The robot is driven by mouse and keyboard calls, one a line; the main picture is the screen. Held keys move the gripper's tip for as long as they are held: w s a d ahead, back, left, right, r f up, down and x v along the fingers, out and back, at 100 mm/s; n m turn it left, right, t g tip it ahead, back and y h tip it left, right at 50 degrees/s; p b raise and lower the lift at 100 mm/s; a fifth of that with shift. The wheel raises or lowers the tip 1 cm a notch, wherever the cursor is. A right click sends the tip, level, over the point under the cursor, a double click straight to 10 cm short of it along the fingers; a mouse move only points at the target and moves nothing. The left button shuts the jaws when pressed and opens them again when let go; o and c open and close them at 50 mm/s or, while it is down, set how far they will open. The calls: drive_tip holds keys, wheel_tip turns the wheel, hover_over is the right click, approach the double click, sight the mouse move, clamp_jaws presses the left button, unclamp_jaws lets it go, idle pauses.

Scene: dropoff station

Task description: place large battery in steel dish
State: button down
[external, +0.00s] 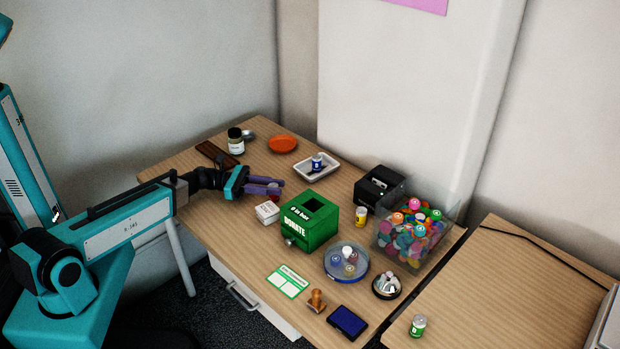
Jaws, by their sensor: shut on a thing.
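My gripper (276,187), with purple fingers, is over the left half of the table, behind the green donation box. It is shut on a small cylinder-like thing with a reddish part (273,190), mostly hidden by the fingers; I cannot tell for sure that it is the large battery. A small round dish (376,291) with a metallic-looking rim stands at the front right of the table, holding small whitish and dark pieces. It may be the steel dish. My gripper is well to the left of it and further back.
The green donation box (310,226) and a round divided container (345,277) stand between my gripper and the dish. A white box (267,212) is just below the gripper. A clear bin (414,240), black device (379,188) and white tray (317,176) stand further right.

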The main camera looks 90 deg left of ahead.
drive_tip(key=shift+f, duration=0.15)
drive_tip(key=c, duration=1.4)
unclamp_jaws()
drive_tip(key=shift+c, duration=0.2)
drive_tip(key=shift+s+a, duration=0.4)
drive_tip(key=shift+s, duration=1.55)
drive_tip(key=shift+s+a, duration=0.35)
drive_tip(key=shift+s, duration=1.65)
drive_tip(key=shift+s+a, duration=0.4)
drive_tip(key=shift+s, duration=1.55)
drive_tip(key=shift+o, duration=0.2)
